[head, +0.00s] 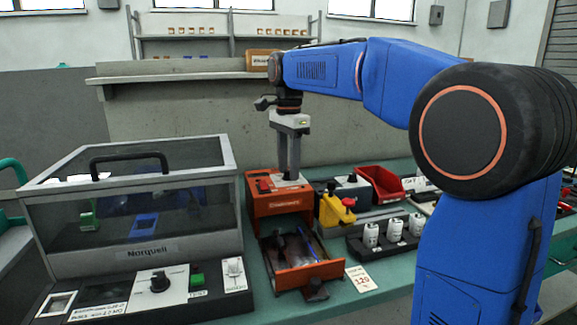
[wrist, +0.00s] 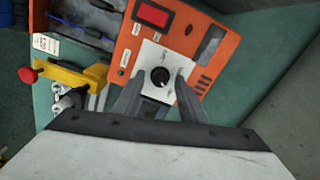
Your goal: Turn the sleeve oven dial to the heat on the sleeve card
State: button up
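The sleeve oven is an orange box (head: 282,205) on the green bench, and it fills the middle of the wrist view (wrist: 122,55). Its black round dial (wrist: 160,76) sits on a white plate with small marks, too small to read. My gripper (head: 289,177) points down over the oven top. In the wrist view my gripper (wrist: 158,90) has its fingers apart, one on each side of the dial, with nothing held; contact cannot be told. A white card (head: 361,279) lies in front of the oven and seems to read 120.
A clear-lidded machine (head: 140,215) with its own black knob (head: 160,281) stands at left. An open orange drawer (head: 312,279) juts out below the oven.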

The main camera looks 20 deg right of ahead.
grip_shut()
